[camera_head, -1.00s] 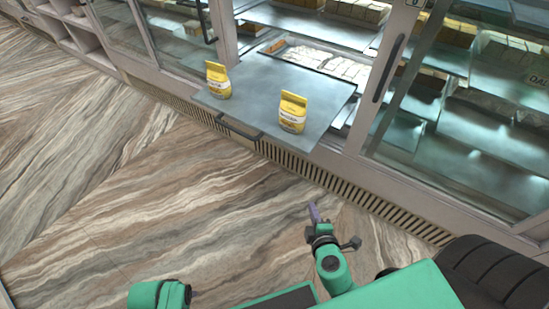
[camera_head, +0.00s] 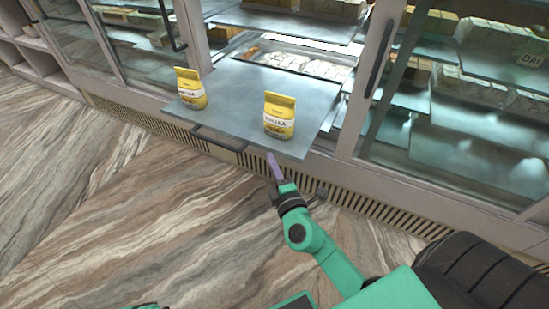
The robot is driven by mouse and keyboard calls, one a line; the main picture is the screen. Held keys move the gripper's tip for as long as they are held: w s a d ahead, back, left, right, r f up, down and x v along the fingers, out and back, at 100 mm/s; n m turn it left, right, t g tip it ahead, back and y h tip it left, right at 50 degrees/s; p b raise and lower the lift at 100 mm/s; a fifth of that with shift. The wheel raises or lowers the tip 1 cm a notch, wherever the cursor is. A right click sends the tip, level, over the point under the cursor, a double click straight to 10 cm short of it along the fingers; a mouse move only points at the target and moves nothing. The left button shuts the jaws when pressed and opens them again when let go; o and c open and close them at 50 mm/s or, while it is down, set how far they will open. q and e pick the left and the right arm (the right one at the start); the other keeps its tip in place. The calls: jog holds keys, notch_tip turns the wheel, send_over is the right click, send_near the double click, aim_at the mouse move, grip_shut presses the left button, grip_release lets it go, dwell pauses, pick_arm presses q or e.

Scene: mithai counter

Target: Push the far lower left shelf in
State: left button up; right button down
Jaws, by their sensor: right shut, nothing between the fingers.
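The lower left shelf (camera_head: 225,118) is a grey metal sheet drawn out of the display case, with a dark bar handle (camera_head: 219,138) on its front edge. Two yellow packets stand upright on it, one at the left (camera_head: 190,88) and one at the right (camera_head: 279,116). My right gripper (camera_head: 273,163) is shut and empty. In the picture its tip lies just at the shelf's front edge, right of the handle; I cannot tell whether it touches. My left gripper is not in view; only a bit of green arm shows at the bottom edge.
The display case has glass doors with dark handles (camera_head: 380,58) and more shelves of boxed sweets. A slotted vent strip (camera_head: 370,208) runs along its base. The marble-patterned floor (camera_head: 120,215) in front is clear. White cubby shelving (camera_head: 38,60) stands at the far left.

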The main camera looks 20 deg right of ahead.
aim_at(313, 100)
jog(key=shift+w+d, duration=0.45)
jog(key=shift+d, duration=0.15)
jog(key=shift+w+d, duration=0.1)
